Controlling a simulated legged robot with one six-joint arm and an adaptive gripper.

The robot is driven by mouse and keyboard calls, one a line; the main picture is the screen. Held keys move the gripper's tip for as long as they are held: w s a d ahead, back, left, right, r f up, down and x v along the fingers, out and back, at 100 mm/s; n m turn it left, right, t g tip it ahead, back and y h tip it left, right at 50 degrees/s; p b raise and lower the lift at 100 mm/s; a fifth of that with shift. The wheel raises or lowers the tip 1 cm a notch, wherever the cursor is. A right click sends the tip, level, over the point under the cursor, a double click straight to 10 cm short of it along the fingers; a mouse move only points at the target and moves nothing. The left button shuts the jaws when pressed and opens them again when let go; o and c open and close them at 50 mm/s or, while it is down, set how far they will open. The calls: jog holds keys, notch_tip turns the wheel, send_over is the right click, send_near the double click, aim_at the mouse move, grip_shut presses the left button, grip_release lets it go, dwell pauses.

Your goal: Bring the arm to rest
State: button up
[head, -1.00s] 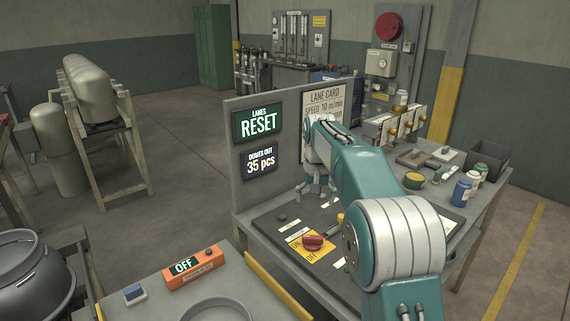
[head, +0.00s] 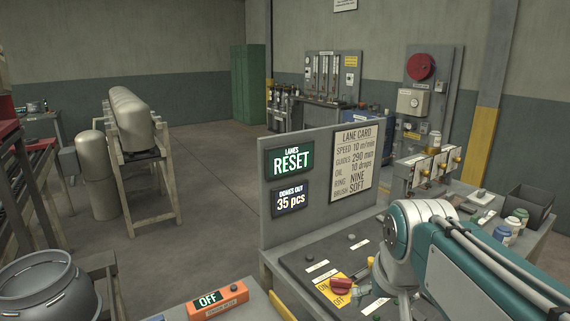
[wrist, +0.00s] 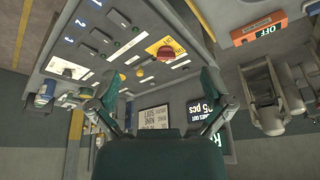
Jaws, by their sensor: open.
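My teal and grey arm fills the lower right of the head view, with its large round joint in front of the work table (head: 325,255). My gripper shows in the wrist view (wrist: 160,92); its two fingers are wide apart with nothing between them. The same red knob (head: 341,285) is left of my arm in the head view.
An upright board carries the RESET display (head: 293,160), the 35 pcs display (head: 290,199) and a lane card (head: 355,163). An orange OFF box (head: 218,300) sits at the bottom. Jars (head: 508,228) and a dark bin (head: 529,205) stand right.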

jog(key=s+f+t, duration=0.1)
jog(key=s+f, duration=0.5)
jog(key=s, duration=0.5)
jog(key=shift+n+t, duration=0.3)
jog(key=shift+n, duration=0.1)
dwell(1.0)
